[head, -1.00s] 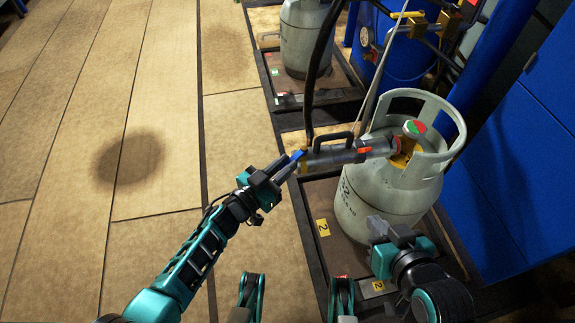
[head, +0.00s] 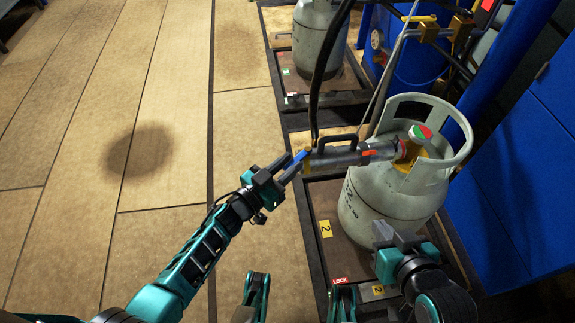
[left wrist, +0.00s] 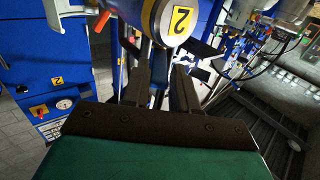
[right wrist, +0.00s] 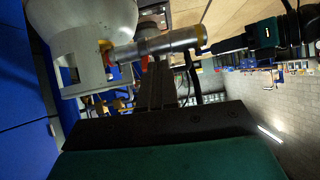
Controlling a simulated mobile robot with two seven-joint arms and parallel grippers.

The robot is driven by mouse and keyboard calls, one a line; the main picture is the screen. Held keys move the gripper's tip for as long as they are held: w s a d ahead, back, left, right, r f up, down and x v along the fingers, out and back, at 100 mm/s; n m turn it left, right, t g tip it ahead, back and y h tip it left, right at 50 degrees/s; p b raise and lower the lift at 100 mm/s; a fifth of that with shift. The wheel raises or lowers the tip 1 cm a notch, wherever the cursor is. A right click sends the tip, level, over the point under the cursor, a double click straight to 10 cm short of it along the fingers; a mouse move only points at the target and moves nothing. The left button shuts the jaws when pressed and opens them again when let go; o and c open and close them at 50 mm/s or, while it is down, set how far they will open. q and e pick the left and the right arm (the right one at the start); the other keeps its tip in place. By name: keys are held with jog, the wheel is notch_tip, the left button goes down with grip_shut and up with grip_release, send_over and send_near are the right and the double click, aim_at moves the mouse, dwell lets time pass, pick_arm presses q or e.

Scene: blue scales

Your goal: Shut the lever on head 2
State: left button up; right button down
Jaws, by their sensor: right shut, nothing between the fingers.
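Head 2 (head: 340,157) is a grey barrel with a black carry handle, joined to the valve of a pale grey gas cylinder (head: 385,210). A blue lever (head: 299,160) shows at its left end. My left gripper (head: 291,171) is at that end, its fingertips close to the lever; contact cannot be told. In the left wrist view its fingers stand apart below the head's yellow "2" label (left wrist: 180,19). My right gripper (head: 383,232) is shut and empty in front of the cylinder; in the right wrist view the head's barrel (right wrist: 165,45) passes beyond its fingers.
The cylinder stands on a dark scale platform (head: 325,195) with a yellow "2" tag. A second cylinder (head: 318,40) stands behind on another platform. Dark hoses rise from the head. Blue cabinets (head: 520,160) bound the right side. The floor (head: 100,200) at left is clear.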

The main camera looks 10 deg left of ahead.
pick_arm(q)
jog(key=shift+o, duration=1.4)
jog(key=shift+s+a, duration=0.15)
jog(key=shift+s, duration=0.2)
jog(key=p+v, duration=0.3)
jog(key=v, duration=0.9)
pick_arm(e)
jog(key=shift+s+d+r, duration=0.25)
jog(key=shift+d+r, duration=0.3)
jog(key=shift+r, duration=0.15)
pick_arm(q)
jog(key=shift+a, duration=0.1)
